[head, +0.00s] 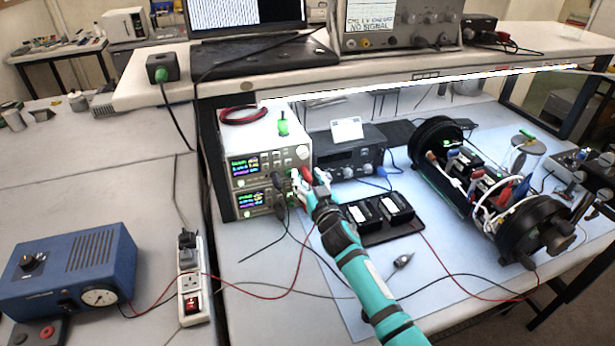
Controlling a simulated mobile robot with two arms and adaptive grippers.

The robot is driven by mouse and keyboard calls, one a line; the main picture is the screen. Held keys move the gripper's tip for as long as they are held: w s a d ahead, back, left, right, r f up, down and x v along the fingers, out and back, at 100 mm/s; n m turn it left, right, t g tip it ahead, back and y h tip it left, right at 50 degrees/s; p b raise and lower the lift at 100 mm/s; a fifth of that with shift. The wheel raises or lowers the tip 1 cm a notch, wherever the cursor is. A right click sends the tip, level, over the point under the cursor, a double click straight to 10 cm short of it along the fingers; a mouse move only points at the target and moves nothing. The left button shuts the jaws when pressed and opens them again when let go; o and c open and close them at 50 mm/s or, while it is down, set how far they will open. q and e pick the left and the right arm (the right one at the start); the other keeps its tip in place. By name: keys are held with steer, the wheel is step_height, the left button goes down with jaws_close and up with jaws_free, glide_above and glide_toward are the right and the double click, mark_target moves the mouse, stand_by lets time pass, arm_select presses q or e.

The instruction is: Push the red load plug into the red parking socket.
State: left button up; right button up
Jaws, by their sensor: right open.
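My right gripper (309,182) is open at the front panel of the stacked white power supply (270,160). A red plug (306,174), which looks like the red load plug, shows at its fingertips, by the panel's right edge. I cannot tell whether the fingers touch it or how far it sits in. A dark block (36,333) at the lower left carries a red round socket (47,332) and a dark one; the red one may be the parking socket. My left gripper is not in view.
A black plug (279,187) with a cable is on the panel left of my gripper. A black tray (372,238) with battery packs lies beside my right arm. The opened cylinder (440,150) stands at right. Red and black leads cross the table. A blue box (70,268) and power strip (192,280) are at left.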

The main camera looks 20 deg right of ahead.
mark_target(310, 182)
stand_by(0.3)
jaws_close()
steer(key=shift+s, duration=0.15)
stand_by(0.3)
steer(key=shift+s+d+p, duration=0.1)
steer(key=shift+s+p, duration=1.3)
steer(key=shift+s, duration=1.45)
